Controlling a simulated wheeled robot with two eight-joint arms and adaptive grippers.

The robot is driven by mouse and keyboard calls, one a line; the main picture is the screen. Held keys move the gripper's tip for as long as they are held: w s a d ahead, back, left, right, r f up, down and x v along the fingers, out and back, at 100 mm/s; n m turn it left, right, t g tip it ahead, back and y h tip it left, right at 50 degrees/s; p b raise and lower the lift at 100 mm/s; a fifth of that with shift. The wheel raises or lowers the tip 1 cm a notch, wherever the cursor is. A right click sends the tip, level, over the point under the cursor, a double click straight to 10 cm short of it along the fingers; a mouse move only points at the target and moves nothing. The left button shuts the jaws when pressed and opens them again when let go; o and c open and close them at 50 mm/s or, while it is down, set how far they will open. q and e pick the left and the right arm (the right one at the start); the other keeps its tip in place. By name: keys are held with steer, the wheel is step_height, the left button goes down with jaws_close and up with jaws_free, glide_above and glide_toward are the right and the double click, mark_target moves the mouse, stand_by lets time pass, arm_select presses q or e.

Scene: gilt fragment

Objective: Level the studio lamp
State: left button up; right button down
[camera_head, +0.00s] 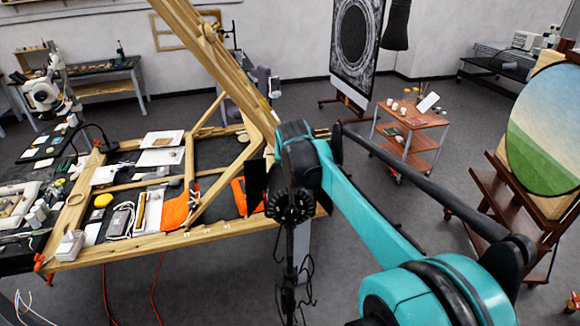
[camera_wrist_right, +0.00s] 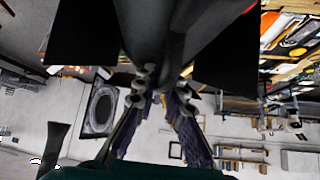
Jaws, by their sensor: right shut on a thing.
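The studio lamp is mostly hidden behind my right arm in the head view, where one black flap (camera_head: 256,185) shows beside the wrist at the edge of the wooden frame. In the right wrist view the lamp's dark grey body (camera_wrist_right: 170,35) fills the top middle, with flat black flaps on both sides. My right gripper (camera_wrist_right: 166,80) has its two fingers converging on this dark body and is shut on it. Its fingertips are hidden in the head view. The lamp's exact tilt cannot be told. My left gripper is in neither view.
A large wooden frame (camera_head: 140,252) on a cluttered workbench lies left of my right arm, its long beam rising past the wrist. A red-brown cart (camera_head: 408,122) and an easel with a round landscape painting (camera_head: 545,125) stand right. Grey floor (camera_head: 235,285) is open in front.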

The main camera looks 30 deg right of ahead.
steer(key=shift+s+a+f+t+h+b, duration=0.1)
steer(key=shift+s+a+t+h+b, duration=0.15)
steer(key=shift+s+t+b, duration=0.25)
steer(key=shift+s+a+f+t+h+b, duration=0.1)
steer(key=shift+s+a+t+h+b, duration=0.15)
steer(key=shift+s+t+b, duration=0.2)
steer(key=shift+r, duration=0.1)
steer(key=c, duration=1.6)
jaws_free()
steer(key=shift+o, duration=0.2)
steer(key=shift+s+a+r, duration=0.1)
steer(key=v, duration=1.1)
steer(key=shift+s+a+r, duration=0.15)
steer(key=shift+s+r, duration=0.05)
steer(key=shift+s, duration=0.05)
